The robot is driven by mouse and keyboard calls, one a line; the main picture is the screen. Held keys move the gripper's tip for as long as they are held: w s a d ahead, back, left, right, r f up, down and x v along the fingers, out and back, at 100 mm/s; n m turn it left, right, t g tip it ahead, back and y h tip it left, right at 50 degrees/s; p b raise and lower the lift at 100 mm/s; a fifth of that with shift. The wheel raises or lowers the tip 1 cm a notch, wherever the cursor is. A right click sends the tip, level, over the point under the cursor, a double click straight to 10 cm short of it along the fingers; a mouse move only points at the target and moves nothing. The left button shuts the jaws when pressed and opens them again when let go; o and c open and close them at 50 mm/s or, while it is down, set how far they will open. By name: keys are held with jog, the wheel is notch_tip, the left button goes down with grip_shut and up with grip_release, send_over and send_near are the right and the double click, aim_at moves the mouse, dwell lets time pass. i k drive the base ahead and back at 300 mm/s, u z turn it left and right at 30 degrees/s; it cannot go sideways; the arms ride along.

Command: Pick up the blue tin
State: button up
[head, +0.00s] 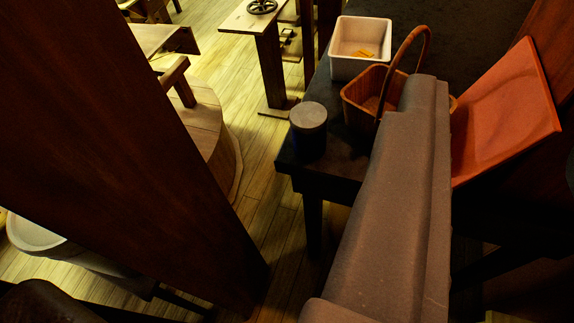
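The blue tin (309,138) is a short dark-blue cylinder with a flat grey lid. It stands upright at the near left corner of a dark table (346,160), and its body is in deep shadow. A long grey-brown shape, likely part of my arm, rises from the bottom of the picture to the right of the tin and covers part of the table. I see no fingers of my gripper.
A wooden basket (362,89) with a tall handle stands behind the tin, partly covered. A white square tub (357,44) with yellow bits is farther back. An orange-red tray (500,115) leans at the right. A thick dark wooden post (110,130) blocks the left.

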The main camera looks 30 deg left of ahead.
aim_at(307, 120)
jog(key=k, duration=1)
jog(key=u, duration=0.7)
jog(key=i, duration=1.5)
jog(key=z, duration=0.05)
